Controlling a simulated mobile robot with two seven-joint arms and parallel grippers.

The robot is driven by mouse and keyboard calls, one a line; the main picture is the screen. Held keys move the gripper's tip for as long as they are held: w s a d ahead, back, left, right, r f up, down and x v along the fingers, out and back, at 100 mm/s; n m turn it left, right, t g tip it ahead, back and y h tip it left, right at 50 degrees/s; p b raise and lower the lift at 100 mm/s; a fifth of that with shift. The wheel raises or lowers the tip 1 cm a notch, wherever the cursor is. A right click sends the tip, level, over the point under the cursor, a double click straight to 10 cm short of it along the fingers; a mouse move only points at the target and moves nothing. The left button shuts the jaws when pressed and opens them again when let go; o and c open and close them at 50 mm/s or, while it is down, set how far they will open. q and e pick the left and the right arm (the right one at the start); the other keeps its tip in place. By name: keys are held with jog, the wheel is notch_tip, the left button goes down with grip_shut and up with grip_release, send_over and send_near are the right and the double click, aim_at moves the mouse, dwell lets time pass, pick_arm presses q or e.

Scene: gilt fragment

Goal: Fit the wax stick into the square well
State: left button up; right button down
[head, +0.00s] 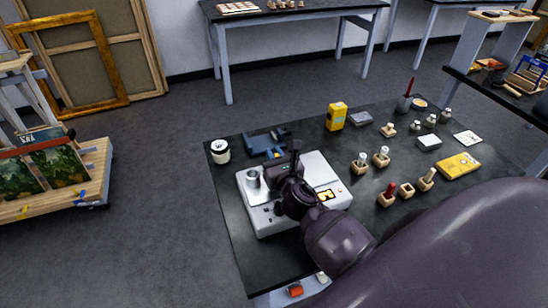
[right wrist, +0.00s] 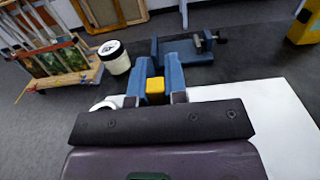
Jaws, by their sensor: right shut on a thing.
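My right gripper (head: 284,172) is over the grey-white hotplate-like device (head: 327,171). In the right wrist view its blue-grey fingers (right wrist: 158,88) are shut on a small yellow block-like end (right wrist: 155,86), perhaps the wax stick. The rest of that piece is hidden, and it does not show in the head view. An empty-looking wooden holder with a square well (head: 406,190) stands on the dark table to the right, apart from the gripper. Beside it are holders with a red stick (head: 390,189) and a cream stick (head: 430,175). My left gripper is not in view.
A metal cup (head: 253,178) stands on the device's plate. A white jar (head: 220,151) and a blue vise (head: 264,144) are behind it. More holders with white-topped pieces (head: 360,161), a yellow meter (head: 336,116) and a yellow box (head: 458,166) crowd the right side of the table.

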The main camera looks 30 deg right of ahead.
jog(key=shift+f, duration=0.15)
jog(key=c, duration=1.2)
grip_release()
jog(key=shift+o, duration=0.3)
jog(key=shift+r, duration=0.25)
jog(key=b+v, duration=0.1)
jog(key=v, duration=1.1)
